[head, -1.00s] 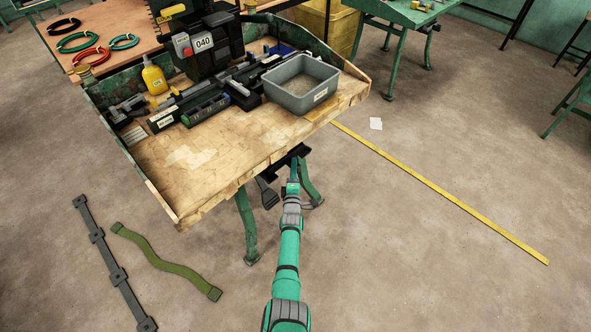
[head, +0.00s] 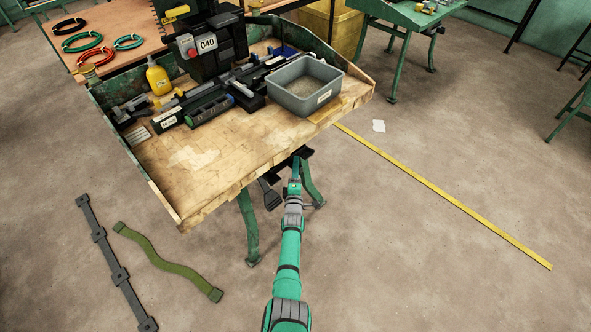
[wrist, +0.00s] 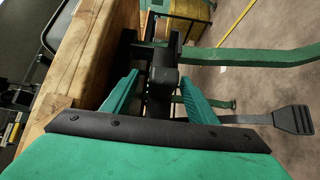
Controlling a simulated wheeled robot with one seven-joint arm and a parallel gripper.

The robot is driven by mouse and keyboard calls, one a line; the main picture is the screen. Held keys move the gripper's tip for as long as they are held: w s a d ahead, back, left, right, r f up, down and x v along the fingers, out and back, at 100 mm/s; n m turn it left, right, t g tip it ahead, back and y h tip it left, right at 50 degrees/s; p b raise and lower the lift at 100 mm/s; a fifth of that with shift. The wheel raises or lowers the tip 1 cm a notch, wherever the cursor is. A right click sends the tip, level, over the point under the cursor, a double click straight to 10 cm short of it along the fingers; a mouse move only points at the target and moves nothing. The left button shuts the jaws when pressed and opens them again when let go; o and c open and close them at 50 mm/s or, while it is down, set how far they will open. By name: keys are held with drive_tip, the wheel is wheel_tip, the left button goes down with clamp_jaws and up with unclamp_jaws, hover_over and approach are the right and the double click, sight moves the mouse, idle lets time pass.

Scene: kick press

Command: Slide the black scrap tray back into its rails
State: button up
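The black scrap tray (head: 304,153) shows only in part below the front edge of the workbench in the head view. In the wrist view a black bar with a blocky middle part (wrist: 163,72), which looks like the tray's front and handle, lies ahead of my gripper. My gripper (wrist: 158,80) is open, one green finger on each side of that black part, with gaps visible. I cannot tell whether the fingertips touch it. In the head view my gripper (head: 294,178) is just in front of the tray. The rails are hidden under the bench.
The wooden bench top (head: 225,150) lies close to the left of my gripper in the wrist view. A black foot pedal (head: 269,194) and green bench legs (head: 249,225) stand near. A grey bin (head: 305,88) sits on the bench. A strap (head: 170,263) lies on the floor.

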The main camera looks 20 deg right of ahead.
drive_tip(key=shift+o, duration=1.1)
drive_tip(key=shift+a+f, duration=0.1)
drive_tip(key=shift+s+d, duration=0.2)
drive_tip(key=shift+d, duration=0.05)
drive_tip(key=shift+a+f, duration=0.25)
drive_tip(key=shift+f, duration=0.05)
drive_tip(key=v, duration=0.7)
drive_tip(key=shift+d, duration=0.1)
idle(0.4)
